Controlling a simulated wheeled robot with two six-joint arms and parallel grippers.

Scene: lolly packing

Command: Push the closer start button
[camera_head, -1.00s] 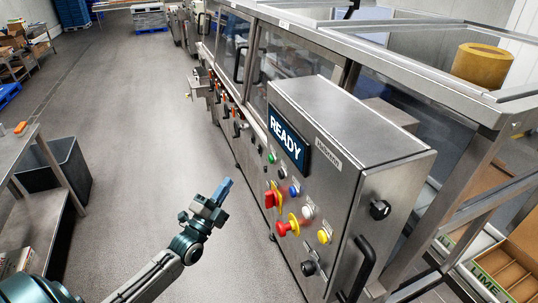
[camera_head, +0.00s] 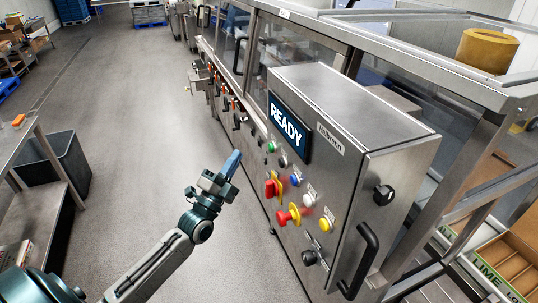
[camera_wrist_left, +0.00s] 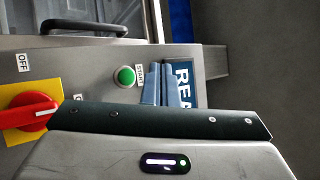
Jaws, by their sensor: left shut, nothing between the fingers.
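The green start button (camera_head: 271,147) is on the front face of the steel control cabinet (camera_head: 350,115), below and left of the READY display (camera_head: 287,129). In the left wrist view the green button (camera_wrist_left: 125,76) has a label reading START beside it. My left gripper (camera_head: 233,161) is shut and empty, with blue fingers pointing up towards the panel. In the left wrist view its fingers (camera_wrist_left: 160,88) are together, just right of the button and in front of the display's edge. They appear apart from the button. My right gripper is not in view.
A red rotary switch (camera_head: 271,188), a red mushroom button (camera_head: 287,217), a blue button (camera_head: 294,180) and a yellow button (camera_head: 327,225) share the panel. A black handle (camera_head: 361,262) sticks out on the cabinet's side.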

